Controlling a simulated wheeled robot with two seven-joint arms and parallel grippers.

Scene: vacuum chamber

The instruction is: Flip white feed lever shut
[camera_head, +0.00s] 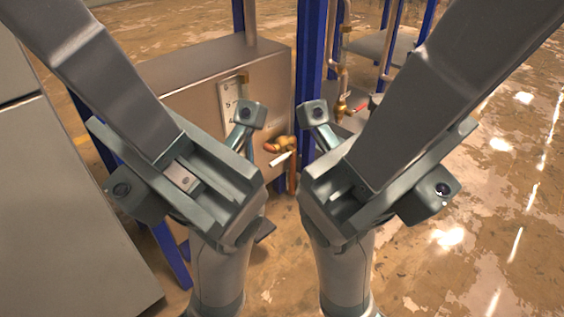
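The white lever (280,158) is small and sits at a brass valve (284,144) in front of the metal tank, left of a blue post. It slants, its free end pointing down and left. An orange-red part shows on the valve's left. The lever shows in the gap between my two arms, apart from both. My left gripper hardware (185,182) is left of the lever and much closer to the camera. My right gripper hardware (345,190) is right of it. The fingertips cannot be made out, so their opening cannot be told.
A metal tank (185,85) with a marked plate (229,101) stands behind the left arm. A blue post (311,60) rises beside the valve. Another brass valve (341,106) with a red handle (360,108) is behind. A grey cabinet (60,210) fills the left; shiny floor (500,230) is clear at right.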

